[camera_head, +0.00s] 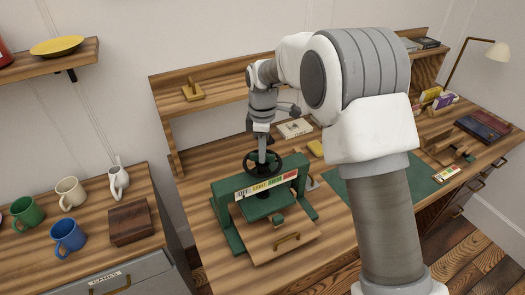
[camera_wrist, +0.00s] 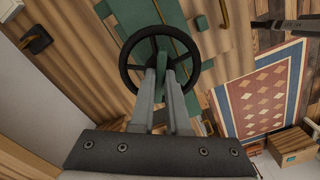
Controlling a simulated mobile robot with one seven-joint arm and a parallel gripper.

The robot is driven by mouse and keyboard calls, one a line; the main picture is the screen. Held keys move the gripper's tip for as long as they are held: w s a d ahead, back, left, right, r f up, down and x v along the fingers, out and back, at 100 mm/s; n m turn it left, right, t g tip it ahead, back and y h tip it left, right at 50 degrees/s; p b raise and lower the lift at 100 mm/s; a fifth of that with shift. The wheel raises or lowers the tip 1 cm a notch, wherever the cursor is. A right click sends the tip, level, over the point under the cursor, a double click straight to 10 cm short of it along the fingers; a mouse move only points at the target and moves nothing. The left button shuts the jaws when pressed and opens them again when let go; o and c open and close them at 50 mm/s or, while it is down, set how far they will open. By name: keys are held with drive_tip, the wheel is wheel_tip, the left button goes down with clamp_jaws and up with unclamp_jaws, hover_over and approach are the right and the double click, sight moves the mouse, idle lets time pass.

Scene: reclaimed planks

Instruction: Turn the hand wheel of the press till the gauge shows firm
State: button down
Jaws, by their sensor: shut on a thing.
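The press (camera_head: 232,215) is green and stands on the wooden desk, with a black hand wheel (camera_head: 251,172) on top. My gripper (camera_head: 262,150) points down from above and is shut on the middle of the hand wheel. In the wrist view, the fingers of my gripper (camera_wrist: 165,75) close on a green piece at the centre of the wheel (camera_wrist: 128,45), inside its black rim. The gauge strip (camera_head: 265,184) on the front of the press has white, yellow, green and red sections. Its pointer is too small to read. A wooden board with a brass handle (camera_head: 287,239) lies at the press's foot.
A green mat (camera_head: 345,185) lies right of the press, partly hidden by my arm. Mugs, including a blue mug (camera_head: 67,236), and a dark wooden box (camera_head: 130,223) stand on the left cabinet. A shelf (camera_head: 190,105) runs behind. A patterned rug (camera_wrist: 262,92) shows in the wrist view.

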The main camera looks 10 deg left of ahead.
drive_tip(key=m, duration=1.1)
drive_tip(key=shift+p, duration=0.35)
drive_tip(key=shift+m, duration=1.9)
drive_tip(key=c, duration=0.9)
unclamp_jaws()
drive_tip(key=shift+r, duration=0.1)
wheel_tip(320, 180, up, 17)
drive_tip(key=shift+r+p, duration=0.15)
drive_tip(key=shift+p, duration=0.2)
